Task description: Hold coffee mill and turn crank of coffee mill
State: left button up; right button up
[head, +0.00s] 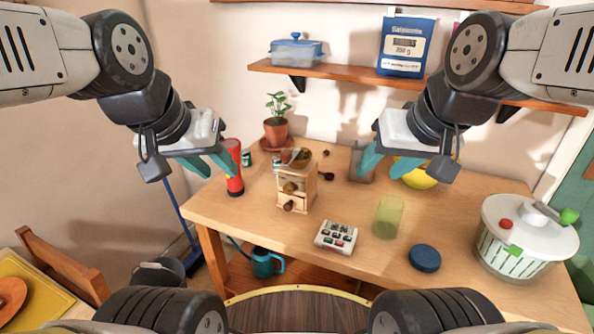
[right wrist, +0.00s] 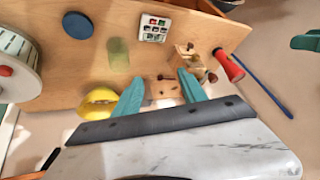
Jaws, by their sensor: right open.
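The coffee mill (head: 297,187) is a light wooden box standing upright on the table, with a drawer knob low on its front. Its crank (head: 323,175) ends in a dark knob at the mill's right side. The mill also shows in the right wrist view (right wrist: 187,60). My left gripper (head: 216,165) hangs in the air to the left of the mill, above the red flashlight, with its teal fingers apart and nothing between them. My right gripper (head: 384,165) is open and empty in the air to the right of the mill, and its fingers (right wrist: 160,88) show in the right wrist view.
A red flashlight (head: 234,168) stands left of the mill and a potted plant (head: 276,127) behind it. A calculator-like device (head: 336,236), a green glass (head: 388,216), a blue disc (head: 424,257) and a salad spinner (head: 520,240) are in front and right. A yellow bowl (head: 418,178) sits behind my right gripper.

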jog(key=o, duration=0.7)
jog(key=shift+w+a, duration=0.1)
jog(key=shift+w, duration=0.05)
jog(key=shift+c, duration=0.2)
jog(key=o, duration=0.4)
jog(key=shift+w+a+f+m+g, duration=0.1)
jog(key=shift+w+f+m+g, duration=0.2)
jog(key=shift+g, duration=0.1)
jog(key=shift+o, duration=0.3)
jog(key=w+a+f+m+g+y, duration=0.2)
jog(key=w+f+m+g, duration=0.1)
jog(key=w+m, duration=0.1)
jog(key=shift+w+a+f+m+g+y, duration=0.2)
jog(key=shift+w+f+m+g+y, duration=0.15)
jog(key=shift+w, duration=0.5)
jog(key=m+g+y, duration=0.2)
jog(key=m+y, duration=0.8)
jog(key=m, duration=0.3)
send_near(302, 192)
jog(key=shift+h, duration=0.25)
jog(key=w+f, duration=0.1)
jog(key=w, duration=0.1)
jog(key=w+f, duration=0.2)
jog(key=shift+w+f, duration=0.25)
jog(key=shift+w, duration=0.1)
jog(key=shift+w+a+f, duration=0.1)
jog(key=shift+a+f, duration=0.1)
jog(key=shift+a, duration=0.1)
jog(key=shift+x, duration=4.7)
jog(key=shift+c, duration=0.4)
